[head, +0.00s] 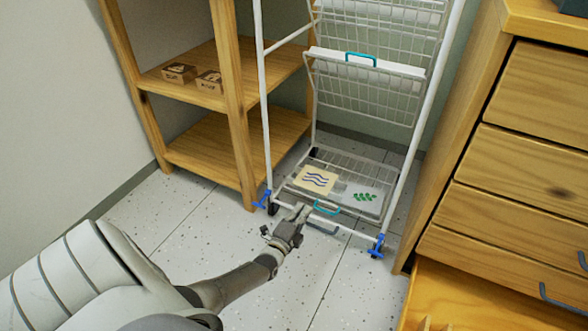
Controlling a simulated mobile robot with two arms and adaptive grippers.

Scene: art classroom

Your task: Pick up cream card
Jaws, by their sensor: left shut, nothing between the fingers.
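The cream card (315,180), marked with dark blue wavy lines, lies on the lowest level of a white wire rack (398,190), at its left side. My left gripper (299,212) is shut and empty, at the rack's front edge just below the card in the picture. A gap shows between the fingertips and the card; I cannot tell their exact height difference. My right gripper is not in view.
A white surface with a green leaf print (364,196) is right of the card. Blue-locked casters (376,247) stand at the rack's front corners. A wooden shelf (250,140) with two small boxes is left; a wooden drawer cabinet (520,180), lowest drawer open, is right.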

